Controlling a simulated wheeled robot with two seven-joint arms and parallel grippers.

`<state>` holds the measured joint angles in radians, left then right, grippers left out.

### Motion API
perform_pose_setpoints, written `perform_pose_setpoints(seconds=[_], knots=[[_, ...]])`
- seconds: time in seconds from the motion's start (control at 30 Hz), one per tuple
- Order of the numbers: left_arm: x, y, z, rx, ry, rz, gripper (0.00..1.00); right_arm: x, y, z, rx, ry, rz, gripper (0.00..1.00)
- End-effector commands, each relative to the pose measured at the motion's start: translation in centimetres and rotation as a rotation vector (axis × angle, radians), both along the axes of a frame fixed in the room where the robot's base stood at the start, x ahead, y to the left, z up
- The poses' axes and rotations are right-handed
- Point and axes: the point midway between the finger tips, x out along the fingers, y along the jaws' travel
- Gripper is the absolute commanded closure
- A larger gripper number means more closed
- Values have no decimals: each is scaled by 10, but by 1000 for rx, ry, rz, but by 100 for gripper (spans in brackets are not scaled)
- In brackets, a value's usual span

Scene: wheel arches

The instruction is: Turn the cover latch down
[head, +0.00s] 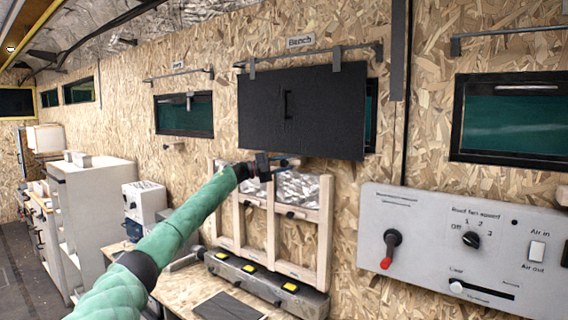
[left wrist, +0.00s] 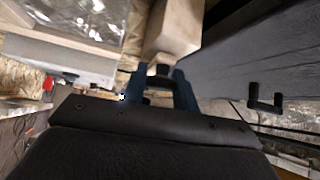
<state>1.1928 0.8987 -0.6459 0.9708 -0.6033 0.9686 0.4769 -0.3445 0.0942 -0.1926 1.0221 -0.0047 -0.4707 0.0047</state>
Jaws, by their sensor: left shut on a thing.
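My left gripper (head: 266,165) reaches to the top of a pale wooden frame with foil-like panes (head: 297,187), just under the black cover board (head: 325,112). In the left wrist view its dark blue fingers (left wrist: 160,92) are shut on a small dark part (left wrist: 158,71) by the end of a wooden bar (left wrist: 174,30). I take this part to be the cover latch, but the fingers hide most of it and I cannot tell its angle. The black board has a small black handle (head: 288,104). My right gripper is not in view.
The board hangs by hooks from a rail (head: 310,57) over a window. A grey box with yellow latches (head: 262,283) stands below the frame on the bench. A control panel (head: 465,250) with a red-tipped lever (head: 390,248) is at the right.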

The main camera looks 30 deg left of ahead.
Motion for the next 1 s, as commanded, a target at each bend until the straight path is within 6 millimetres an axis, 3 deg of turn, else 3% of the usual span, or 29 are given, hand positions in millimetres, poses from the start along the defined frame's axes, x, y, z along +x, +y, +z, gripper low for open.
perform_pose_setpoints(seconds=[0.17,0.77,0.8,0.9,1.0], knots=[[0,-1,-1,65,-4,-3,94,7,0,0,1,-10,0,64],[0,-2,-4,103,-5,-4,94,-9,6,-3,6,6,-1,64],[0,-2,-4,102,-5,-4,65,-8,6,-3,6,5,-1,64],[0,-2,-3,102,-6,-3,49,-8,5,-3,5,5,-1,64],[0,-1,-3,101,-6,-2,49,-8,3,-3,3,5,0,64]])
